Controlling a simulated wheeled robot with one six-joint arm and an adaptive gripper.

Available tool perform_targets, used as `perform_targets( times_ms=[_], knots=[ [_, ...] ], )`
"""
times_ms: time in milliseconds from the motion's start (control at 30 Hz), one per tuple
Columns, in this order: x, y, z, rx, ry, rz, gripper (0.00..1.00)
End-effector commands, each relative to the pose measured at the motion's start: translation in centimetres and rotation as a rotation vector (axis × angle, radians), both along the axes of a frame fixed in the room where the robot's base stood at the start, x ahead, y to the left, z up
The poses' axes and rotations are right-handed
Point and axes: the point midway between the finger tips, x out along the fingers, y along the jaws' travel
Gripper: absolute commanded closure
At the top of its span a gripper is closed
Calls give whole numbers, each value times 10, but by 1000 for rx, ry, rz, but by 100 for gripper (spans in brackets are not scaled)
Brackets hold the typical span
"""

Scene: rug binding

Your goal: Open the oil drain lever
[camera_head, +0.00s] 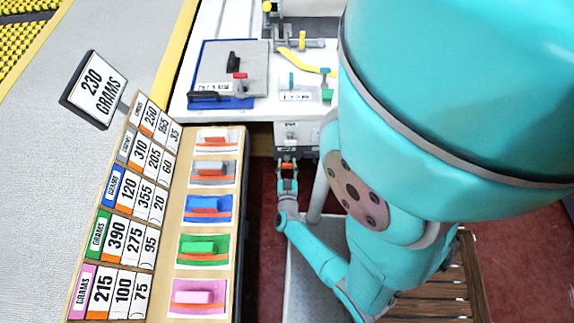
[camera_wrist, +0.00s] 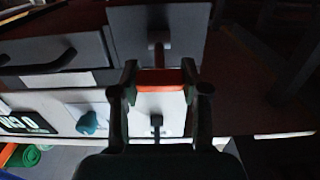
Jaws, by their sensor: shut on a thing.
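A lever with an orange grip (camera_wrist: 160,80) and a dark stem sits in front of a grey panel in the wrist view; no readable label shows on it, so I take it to be the oil drain lever. My gripper (camera_wrist: 159,84) is shut on the orange grip, with one dark finger at each side. In the head view, my gripper (camera_head: 287,172) is below the front edge of the white table, and a bit of orange shows between its fingers. The lever's pivot is not clear to see.
A white panel with a teal knob (camera_wrist: 90,122) and a dark drawer-like handle (camera_wrist: 42,62) are left of the lever. In the head view, a wooden rack (camera_head: 240,215) with coloured blocks stands close left of my arm. The white table (camera_head: 190,85) is above it.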

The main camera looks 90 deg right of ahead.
Motion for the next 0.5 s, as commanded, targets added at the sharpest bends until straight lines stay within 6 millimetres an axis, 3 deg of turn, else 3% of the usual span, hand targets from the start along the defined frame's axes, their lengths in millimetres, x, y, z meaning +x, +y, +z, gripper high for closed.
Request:
perform_targets(
  times_ms=[500],
  knots=[
    [-1, -3, 5, 137, 12, -1, 90]
  ],
)
